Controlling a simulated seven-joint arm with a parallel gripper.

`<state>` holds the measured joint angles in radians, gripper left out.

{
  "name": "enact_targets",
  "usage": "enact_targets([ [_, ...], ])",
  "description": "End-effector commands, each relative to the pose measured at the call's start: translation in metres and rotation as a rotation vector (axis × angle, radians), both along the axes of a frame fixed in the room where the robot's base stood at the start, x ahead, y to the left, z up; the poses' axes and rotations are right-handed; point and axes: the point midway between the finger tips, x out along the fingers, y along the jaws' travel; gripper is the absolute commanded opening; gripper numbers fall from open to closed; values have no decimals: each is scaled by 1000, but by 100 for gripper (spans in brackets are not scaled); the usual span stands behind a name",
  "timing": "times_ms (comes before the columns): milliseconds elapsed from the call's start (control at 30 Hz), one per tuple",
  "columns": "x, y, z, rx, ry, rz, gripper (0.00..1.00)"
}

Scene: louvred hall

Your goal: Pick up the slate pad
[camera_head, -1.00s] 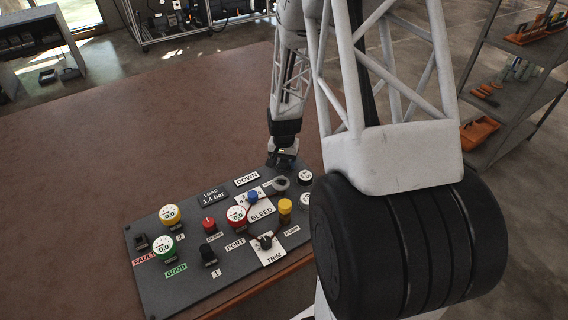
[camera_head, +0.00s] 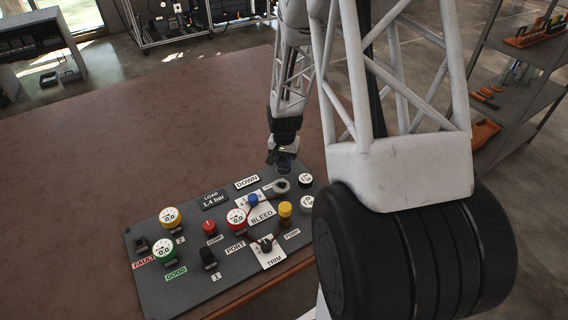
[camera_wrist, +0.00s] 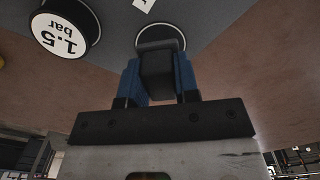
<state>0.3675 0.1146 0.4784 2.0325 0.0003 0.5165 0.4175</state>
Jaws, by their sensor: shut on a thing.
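The slate pad (camera_wrist: 157,75) shows in the wrist view as a small dark grey block between the two blue fingers of my gripper (camera_wrist: 160,82). My gripper is shut on it. In the head view my gripper (camera_head: 283,158) points down over the far right edge of the dark control panel (camera_head: 205,277). The pad is too small and dark there to tell from the fingers. The ring also shows beyond the pad in the wrist view (camera_wrist: 180,38).
The panel carries several knobs, gauges and labels, including a yellow gauge (camera_head: 169,216) and a blue knob (camera_head: 253,200). A round 1.5 bar gauge (camera_wrist: 60,35) is close in the wrist view. The brown table (camera_head: 120,130) is bare left of the panel.

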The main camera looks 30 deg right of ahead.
Motion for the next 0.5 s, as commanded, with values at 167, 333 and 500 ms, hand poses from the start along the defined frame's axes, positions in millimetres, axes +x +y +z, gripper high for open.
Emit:
enact_targets([
  [167,0,0,26,-1,-3,0,0],
  [333,1,0,51,-1,-3,0,0],
  [500,0,0,69,-1,-2,0,0],
])
